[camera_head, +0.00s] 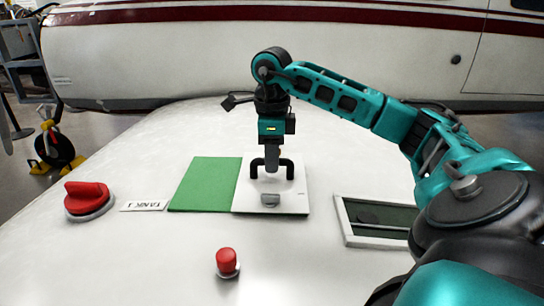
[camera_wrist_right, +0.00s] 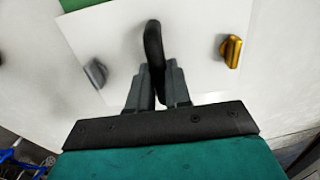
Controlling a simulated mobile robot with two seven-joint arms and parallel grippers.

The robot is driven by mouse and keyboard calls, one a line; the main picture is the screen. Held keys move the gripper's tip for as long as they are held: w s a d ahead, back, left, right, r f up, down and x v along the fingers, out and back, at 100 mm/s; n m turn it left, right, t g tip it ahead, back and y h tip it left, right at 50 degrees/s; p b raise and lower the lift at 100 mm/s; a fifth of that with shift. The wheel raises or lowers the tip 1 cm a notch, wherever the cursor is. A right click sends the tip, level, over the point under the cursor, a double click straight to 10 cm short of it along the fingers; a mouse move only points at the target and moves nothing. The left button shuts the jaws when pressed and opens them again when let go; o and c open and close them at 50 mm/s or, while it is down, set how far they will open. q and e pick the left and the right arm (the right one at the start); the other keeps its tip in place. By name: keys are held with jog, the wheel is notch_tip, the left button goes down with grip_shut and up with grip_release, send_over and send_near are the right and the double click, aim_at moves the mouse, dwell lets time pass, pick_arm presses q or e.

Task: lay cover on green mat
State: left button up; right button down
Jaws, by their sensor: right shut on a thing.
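The cover (camera_head: 296,203) is a white square plate with a black arched handle (camera_head: 290,168) and a grey latch knob (camera_head: 270,200). My right gripper (camera_head: 272,166) is shut on the handle, with its fingers pointing down. In the right wrist view, the fingers (camera_wrist_right: 157,98) close around the handle (camera_wrist_right: 153,45), between the grey knob (camera_wrist_right: 96,73) and a gold knob (camera_wrist_right: 231,50). The green mat (camera_head: 203,183) lies flat beside the cover's left edge; I cannot tell whether the cover overlaps it or touches the surface. My left gripper is out of view.
A framed dark green opening (camera_head: 345,222) is at the right, partly behind my right arm. A red round knob (camera_head: 88,198), a TANK 1 label (camera_head: 144,205) and a small red button (camera_head: 227,262) are on the white surface. Free room lies in front.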

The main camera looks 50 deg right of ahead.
jog(key=shift+f, duration=0.35)
jog(key=c, duration=0.8)
grip_release()
jog(key=shift+r, duration=0.1)
notch_tip(320, 180, up, 5)
jog(key=p, duration=0.4)
jog(key=shift+p, duration=0.35)
jog(key=shift+r, duration=0.95)
